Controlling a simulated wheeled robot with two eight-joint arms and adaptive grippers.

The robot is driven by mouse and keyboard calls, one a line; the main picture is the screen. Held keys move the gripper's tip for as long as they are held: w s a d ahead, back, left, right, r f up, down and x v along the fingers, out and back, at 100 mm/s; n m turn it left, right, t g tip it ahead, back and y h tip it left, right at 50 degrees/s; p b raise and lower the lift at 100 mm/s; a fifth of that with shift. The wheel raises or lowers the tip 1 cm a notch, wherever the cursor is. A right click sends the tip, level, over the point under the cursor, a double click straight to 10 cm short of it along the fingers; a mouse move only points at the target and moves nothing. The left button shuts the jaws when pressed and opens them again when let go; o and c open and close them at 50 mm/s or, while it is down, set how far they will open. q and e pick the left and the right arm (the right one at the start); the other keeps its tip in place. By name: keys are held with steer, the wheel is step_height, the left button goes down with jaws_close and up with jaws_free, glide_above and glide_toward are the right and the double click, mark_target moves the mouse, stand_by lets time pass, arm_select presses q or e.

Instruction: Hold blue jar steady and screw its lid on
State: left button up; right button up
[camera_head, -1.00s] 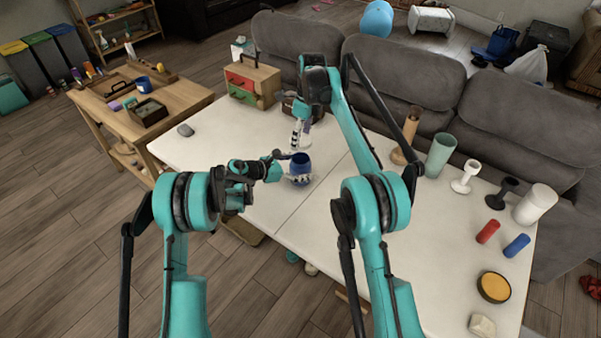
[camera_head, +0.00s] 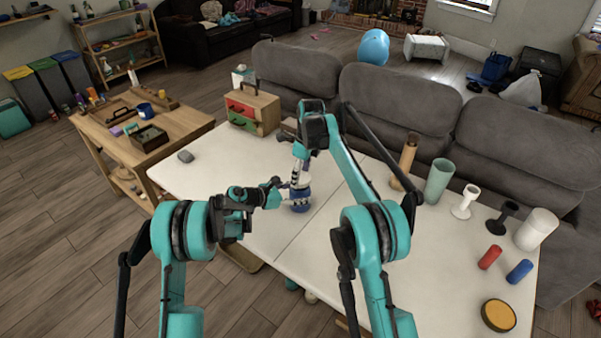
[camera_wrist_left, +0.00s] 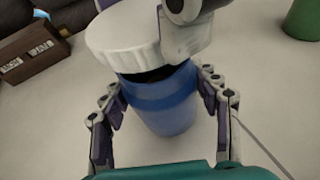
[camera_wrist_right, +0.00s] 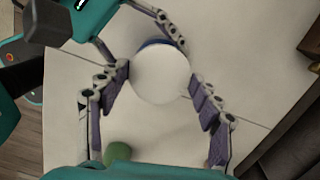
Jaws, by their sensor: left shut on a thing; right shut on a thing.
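The blue jar (camera_head: 300,202) stands upright on the white table, and my left gripper (camera_head: 287,198) is shut on its sides. In the left wrist view, fingers flank the blue jar (camera_wrist_left: 165,108) on both sides. The white lid (camera_wrist_left: 122,38) is over the jar's mouth, looks tilted there, and a dark gap shows between lid and rim. My right gripper (camera_head: 303,180) is above the jar and shut on the lid. In the right wrist view, the round white lid (camera_wrist_right: 160,74) sits between the fingers and hides most of the jar.
The white table (camera_head: 250,230) also bears a wooden drawer box (camera_head: 252,110) at the back. A green cup (camera_head: 439,180), white holder (camera_head: 466,202), white canister (camera_head: 536,229), red cylinder (camera_head: 490,257) and blue cylinder (camera_head: 519,271) stand or lie right. A grey sofa (camera_head: 400,100) borders the far side.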

mark_target(300, 195)
steer(key=shift+f, duration=0.15)
steer(key=shift+f, duration=0.75)
steer(key=shift+f, duration=0.6)
stand_by(0.3)
steer(key=m, duration=0.6)
steer(key=shift+m+t, duration=0.3)
steer(key=shift+m, duration=0.1)
steer(key=o, duration=0.8)
steer(key=shift+r, duration=0.15)
